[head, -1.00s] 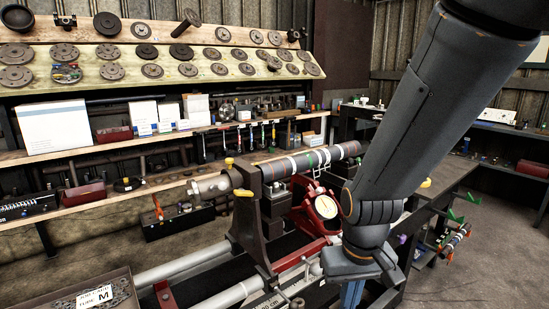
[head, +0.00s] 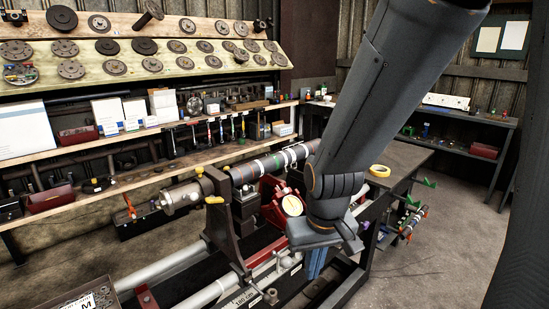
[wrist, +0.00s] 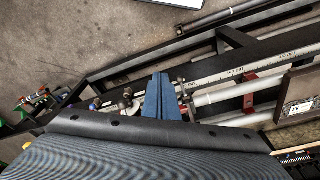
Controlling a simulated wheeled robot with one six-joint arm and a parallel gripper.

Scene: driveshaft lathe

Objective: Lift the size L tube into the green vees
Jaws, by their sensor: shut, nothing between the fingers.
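A dark tube with white, green and orange bands (head: 272,162) lies in the lathe, its right end hidden behind my arm. A second banded tube with orange ends (head: 414,221) is low at the bench's right end, near the green vees (head: 412,200). The wrist view shows small green and red parts (wrist: 36,102) at far left, too small to tell apart. No size marking is readable on either tube. My gripper (head: 316,266) points down in front of the lathe, its blue fingers (wrist: 159,97) shut and empty, apart from both tubes.
Lathe rails (head: 225,288) and a dial gauge (head: 292,205) are close to my gripper. A yellow tape roll (head: 380,171) lies on the bench. Bare floor (head: 450,250) is clear at right.

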